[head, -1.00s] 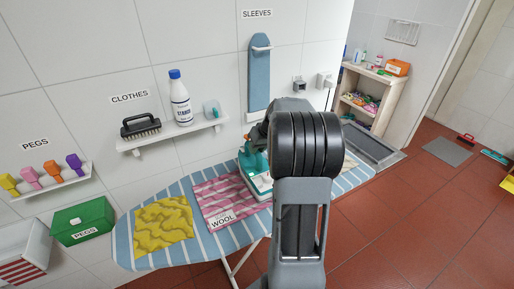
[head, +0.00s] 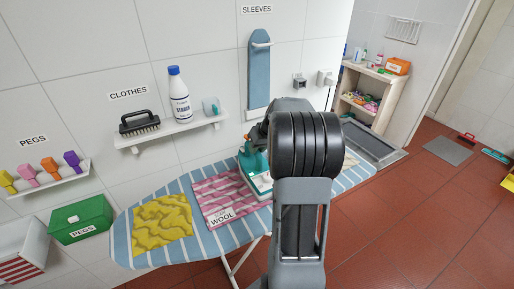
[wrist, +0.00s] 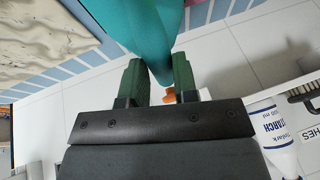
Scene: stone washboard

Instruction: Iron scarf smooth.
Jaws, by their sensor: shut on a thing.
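A teal and white iron (head: 256,172) is at the right edge of a pink striped, wrinkled cloth (head: 222,192) on the ironing board. A small WOOL label lies at this cloth's front edge. A yellow wrinkled cloth (head: 162,222) lies to its left. A cream wrinkled cloth (wrist: 45,30) shows in the wrist view. I cannot tell which cloth is the scarf. My gripper (wrist: 160,75) is shut on the teal part of the iron (wrist: 135,25). In the head view my arm hides the gripper and part of the board. I cannot tell whether the iron's sole touches the cloth.
The blue striped ironing board (head: 130,248) stands along the tiled wall. A wall shelf above it holds a brush (head: 139,122) and a starch bottle (head: 179,95). A green peg box (head: 80,220) is at left. Red floor is open at right.

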